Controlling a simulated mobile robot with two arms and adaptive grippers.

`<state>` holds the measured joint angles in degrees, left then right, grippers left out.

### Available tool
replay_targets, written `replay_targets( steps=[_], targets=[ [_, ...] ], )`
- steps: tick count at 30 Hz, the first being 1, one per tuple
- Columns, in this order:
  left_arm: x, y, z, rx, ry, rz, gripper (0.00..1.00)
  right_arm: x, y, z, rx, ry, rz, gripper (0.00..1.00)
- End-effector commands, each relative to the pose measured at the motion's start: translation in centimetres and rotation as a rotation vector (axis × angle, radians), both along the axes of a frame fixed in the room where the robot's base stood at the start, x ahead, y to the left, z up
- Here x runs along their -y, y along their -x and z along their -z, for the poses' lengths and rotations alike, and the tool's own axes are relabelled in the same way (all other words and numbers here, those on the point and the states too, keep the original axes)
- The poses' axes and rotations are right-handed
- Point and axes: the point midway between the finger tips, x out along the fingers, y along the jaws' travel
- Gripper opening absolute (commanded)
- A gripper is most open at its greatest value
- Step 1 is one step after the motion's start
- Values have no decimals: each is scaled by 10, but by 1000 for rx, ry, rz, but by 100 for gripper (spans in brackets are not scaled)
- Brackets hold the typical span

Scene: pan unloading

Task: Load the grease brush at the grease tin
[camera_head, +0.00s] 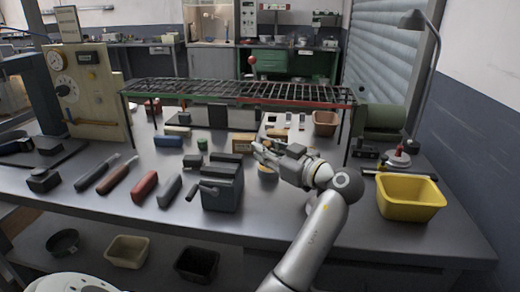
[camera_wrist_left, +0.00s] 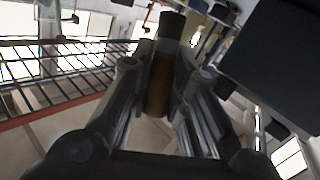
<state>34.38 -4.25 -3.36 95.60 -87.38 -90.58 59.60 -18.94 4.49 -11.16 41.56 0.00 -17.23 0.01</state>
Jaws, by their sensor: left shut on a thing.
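My left gripper (camera_head: 262,153) is over the middle of the workbench, in front of the long grate. In the left wrist view its fingers (camera_wrist_left: 165,85) are shut on a brown handle with a dark grey end, which looks like the grease brush (camera_wrist_left: 158,85). In the head view the brush is hidden or too small to make out. My right gripper is not in view.
The grate (camera_head: 230,92) on legs spans the bench behind the gripper. A yellow bin (camera_head: 410,197) is at the right. Several long tools, including a red one (camera_head: 145,187), lie at the left.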

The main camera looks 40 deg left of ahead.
Motion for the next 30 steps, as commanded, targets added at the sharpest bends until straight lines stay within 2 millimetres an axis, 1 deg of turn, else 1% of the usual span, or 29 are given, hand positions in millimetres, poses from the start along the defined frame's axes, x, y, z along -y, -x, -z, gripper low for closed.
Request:
replay_targets(
  steps=[1,30],
  targets=[
    [-2,-2,21,-44,0,-1,0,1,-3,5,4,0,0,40],
    [-2,-2,21,-44,0,-1,0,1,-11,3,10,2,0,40]
  ],
)
